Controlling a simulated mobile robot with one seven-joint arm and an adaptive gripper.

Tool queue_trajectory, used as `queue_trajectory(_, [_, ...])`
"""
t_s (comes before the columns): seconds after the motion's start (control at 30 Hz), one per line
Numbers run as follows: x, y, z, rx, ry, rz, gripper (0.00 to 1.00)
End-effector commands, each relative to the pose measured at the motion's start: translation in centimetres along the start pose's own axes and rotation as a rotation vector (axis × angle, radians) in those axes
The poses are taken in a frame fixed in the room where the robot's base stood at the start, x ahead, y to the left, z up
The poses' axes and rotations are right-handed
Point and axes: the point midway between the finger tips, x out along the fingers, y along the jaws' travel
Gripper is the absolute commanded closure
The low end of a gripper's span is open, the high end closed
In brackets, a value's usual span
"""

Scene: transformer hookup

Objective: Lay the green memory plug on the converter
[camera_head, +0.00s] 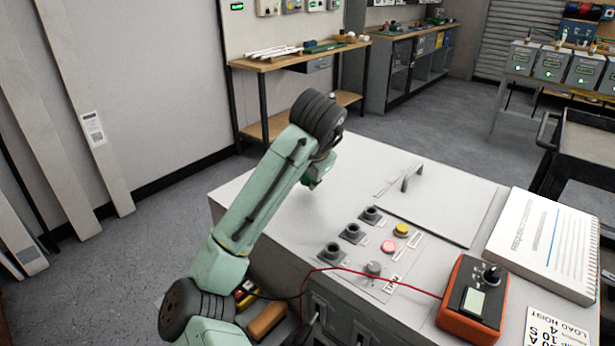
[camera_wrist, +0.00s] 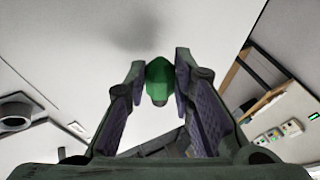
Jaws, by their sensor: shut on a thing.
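My gripper (camera_head: 320,170) hangs over the far left part of a pale cabinet top (camera_head: 345,205), which I take to be the converter. In the wrist view my gripper (camera_wrist: 159,66) is shut on the green memory plug (camera_wrist: 158,78), a small green piece with a dark lower end. The plug sits between the two finger pads, with the pale surface behind it and a soft shadow there. I cannot tell the gap below the plug. In the head view the plug is mostly hidden by my gripper.
An orange meter (camera_head: 473,300) with a red lead and a binder (camera_head: 545,243) lie at right. The far left top is clear.

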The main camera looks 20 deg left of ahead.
Motion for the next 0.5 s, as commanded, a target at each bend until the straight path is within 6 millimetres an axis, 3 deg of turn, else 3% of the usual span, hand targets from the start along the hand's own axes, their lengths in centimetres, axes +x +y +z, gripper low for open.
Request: queue_trajectory(0.5, [0.48,0.25,0.19,0.0,0.0,0.0,1.0])
